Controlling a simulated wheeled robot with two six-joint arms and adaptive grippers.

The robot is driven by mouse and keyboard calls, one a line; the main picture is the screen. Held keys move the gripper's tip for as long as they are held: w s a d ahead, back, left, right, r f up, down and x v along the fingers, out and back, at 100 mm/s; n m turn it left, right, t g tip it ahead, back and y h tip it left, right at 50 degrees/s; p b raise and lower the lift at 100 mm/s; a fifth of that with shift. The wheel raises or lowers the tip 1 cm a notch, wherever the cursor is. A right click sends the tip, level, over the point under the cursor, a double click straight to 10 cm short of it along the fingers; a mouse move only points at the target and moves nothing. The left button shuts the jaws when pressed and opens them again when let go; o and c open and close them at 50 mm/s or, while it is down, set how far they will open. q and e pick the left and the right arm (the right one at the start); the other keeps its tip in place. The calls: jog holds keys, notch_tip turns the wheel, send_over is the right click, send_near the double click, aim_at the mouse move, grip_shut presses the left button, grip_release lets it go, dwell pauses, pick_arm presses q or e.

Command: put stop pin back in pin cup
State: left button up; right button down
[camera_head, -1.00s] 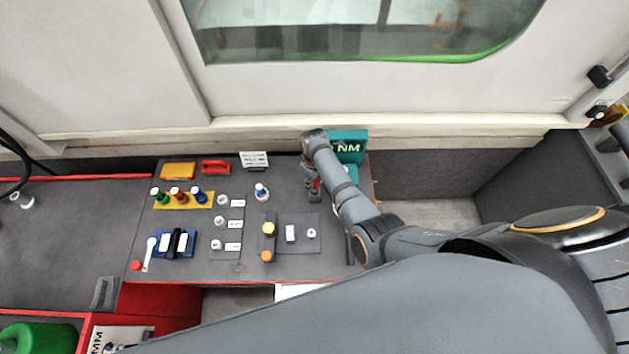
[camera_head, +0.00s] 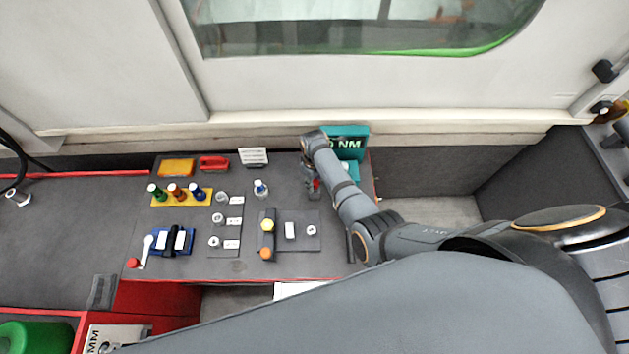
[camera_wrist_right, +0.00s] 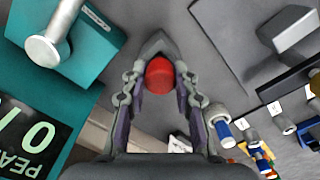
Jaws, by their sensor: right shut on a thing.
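My right gripper (camera_head: 313,187) is at the right part of the bench, in front of the teal torque display. In the right wrist view, its fingers (camera_wrist_right: 159,80) are shut on a red, round-ended thing (camera_wrist_right: 159,75), probably the stop pin. The rest of that thing is hidden. In the head view only a little red shows by the fingers, and I cannot tell how far it is above the bench. I cannot pick out the pin cup for certain. My left gripper is not in view.
The teal display block (camera_head: 347,137) stands close behind my right gripper. A blue and white upright piece (camera_head: 261,187) is to its left. A plate with yellow and orange knobs (camera_head: 302,240) lies nearer. A yellow rack (camera_head: 182,201) holds coloured pieces farther left.

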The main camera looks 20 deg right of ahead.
jog(key=shift+f+b, duration=0.6)
jog(key=shift+f, duration=0.25)
jog(key=c, duration=1)
grip_release()
jog(key=shift+o, duration=0.2)
jog(key=shift+r, duration=0.3)
notch_tip(320, 180, up, 11)
jog(key=shift+r, duration=0.2)
